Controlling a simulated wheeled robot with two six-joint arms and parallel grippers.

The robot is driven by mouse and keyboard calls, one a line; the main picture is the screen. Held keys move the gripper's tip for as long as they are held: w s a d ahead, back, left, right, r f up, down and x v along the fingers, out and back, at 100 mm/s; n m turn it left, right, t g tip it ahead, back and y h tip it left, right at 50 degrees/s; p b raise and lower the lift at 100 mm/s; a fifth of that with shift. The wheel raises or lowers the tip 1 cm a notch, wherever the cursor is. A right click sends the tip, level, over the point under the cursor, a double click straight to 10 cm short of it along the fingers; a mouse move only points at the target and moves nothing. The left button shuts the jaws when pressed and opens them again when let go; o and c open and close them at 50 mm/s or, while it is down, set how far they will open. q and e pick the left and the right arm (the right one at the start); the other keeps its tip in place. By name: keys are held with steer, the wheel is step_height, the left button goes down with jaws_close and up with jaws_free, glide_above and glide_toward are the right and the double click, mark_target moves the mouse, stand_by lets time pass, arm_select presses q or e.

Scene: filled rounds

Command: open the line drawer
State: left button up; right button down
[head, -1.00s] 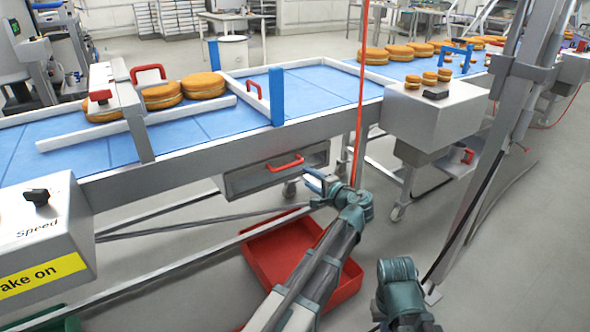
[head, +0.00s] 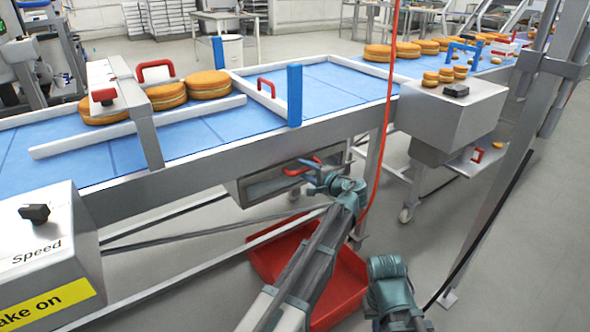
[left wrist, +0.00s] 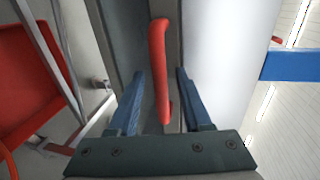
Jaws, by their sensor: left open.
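The line drawer (head: 262,189) is a grey metal drawer under the blue conveyor, and its front looks closed. Its red bar handle (head: 303,166) shows in the head view just beyond my left gripper (head: 318,177). In the left wrist view the red handle (left wrist: 159,70) runs upright in the picture between the two blue fingers of my left gripper (left wrist: 160,95). The fingers are open, with a gap on both sides of the handle.
A red bin (head: 340,285) lies on the floor below the drawer. A red cord (head: 385,130) hangs right of my left gripper. The conveyor (head: 225,124) carries filled rounds (head: 209,84). A control box (head: 450,110) juts out at right.

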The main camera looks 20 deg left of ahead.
arm_select(q)
steer(key=shift+w+a, duration=0.15)
steer(key=shift+a, duration=0.05)
jaws_close()
stand_by(1.3)
